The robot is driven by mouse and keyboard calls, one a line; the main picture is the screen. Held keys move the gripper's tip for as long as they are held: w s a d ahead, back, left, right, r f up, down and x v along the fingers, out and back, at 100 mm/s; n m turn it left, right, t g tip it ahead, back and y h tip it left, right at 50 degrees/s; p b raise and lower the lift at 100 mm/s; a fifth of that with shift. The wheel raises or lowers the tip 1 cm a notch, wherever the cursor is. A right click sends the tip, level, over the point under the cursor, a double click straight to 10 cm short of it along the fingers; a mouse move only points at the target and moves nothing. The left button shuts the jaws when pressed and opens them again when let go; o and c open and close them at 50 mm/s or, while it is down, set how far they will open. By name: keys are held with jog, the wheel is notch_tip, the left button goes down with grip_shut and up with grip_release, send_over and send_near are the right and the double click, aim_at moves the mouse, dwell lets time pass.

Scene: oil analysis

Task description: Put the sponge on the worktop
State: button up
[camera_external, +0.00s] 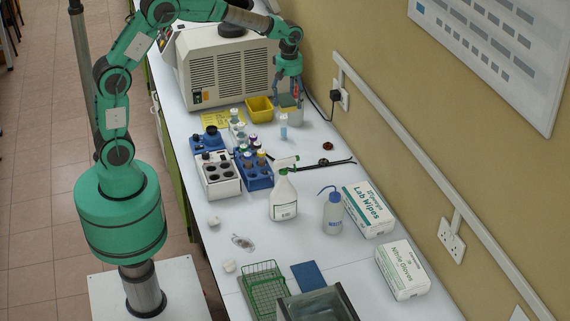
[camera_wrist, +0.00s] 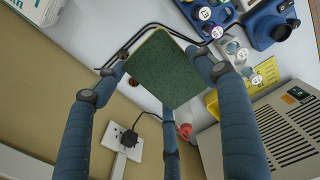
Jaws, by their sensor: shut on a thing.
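The sponge (camera_wrist: 163,68), a rectangle with a dark green scouring face, is between the blue-grey fingers of my gripper (camera_wrist: 165,78) in the wrist view. My gripper (camera_external: 290,90) is shut on it. In the external view the gripper points down at the far right part of the worktop (camera_external: 325,255), near the wall. The sponge (camera_external: 287,101) shows there as a small green patch below the fingers, above or in front of a pale, clear-looking container. I cannot tell whether it touches anything below.
A yellow bin (camera_external: 260,109) and a large beige machine (camera_external: 222,70) stand left of my gripper. A small bottle (camera_external: 283,128) is just in front.

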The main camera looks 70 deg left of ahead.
jog(key=w+a, duration=0.1)
jog(key=a, duration=0.5)
notch_tip(320, 180, down, 18)
jog(key=shift+d+f, duration=0.2)
jog(key=shift+d, duration=0.15)
jog(key=shift+f, duration=3.1)
jog(key=shift+b, duration=0.3)
jog(key=shift+f, duration=1.85)
jog(key=shift+f, duration=0.2)
